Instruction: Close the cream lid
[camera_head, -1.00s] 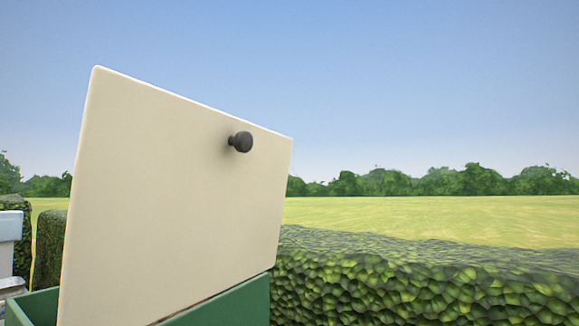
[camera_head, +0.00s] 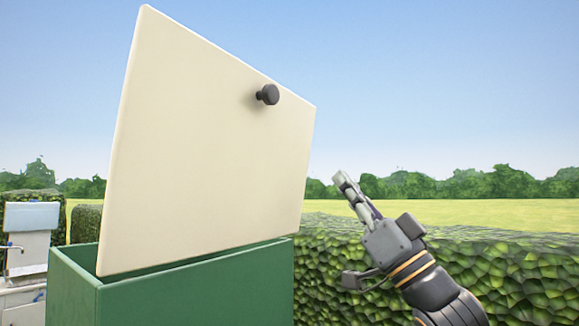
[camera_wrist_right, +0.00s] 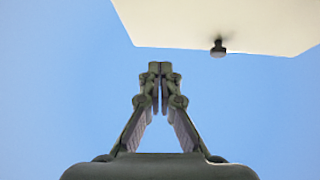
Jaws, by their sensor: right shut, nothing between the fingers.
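The cream lid (camera_head: 205,150) stands open, raised steeply above the green box (camera_head: 200,296). A dark round knob (camera_head: 268,95) sticks out near its upper right part. My right gripper (camera_head: 340,180) is to the right of the lid, lower than the knob and apart from the lid in the picture. Its fingers are shut and hold nothing. In the right wrist view the shut fingertips (camera_wrist_right: 160,68) point up against the sky, with the lid (camera_wrist_right: 170,20) and its knob (camera_wrist_right: 218,48) beyond them at upper right. My left gripper is not in view.
A hedge (camera_head: 510,285) runs behind and to the right of the box, behind my right arm. Open air lies between my right gripper and the lid.

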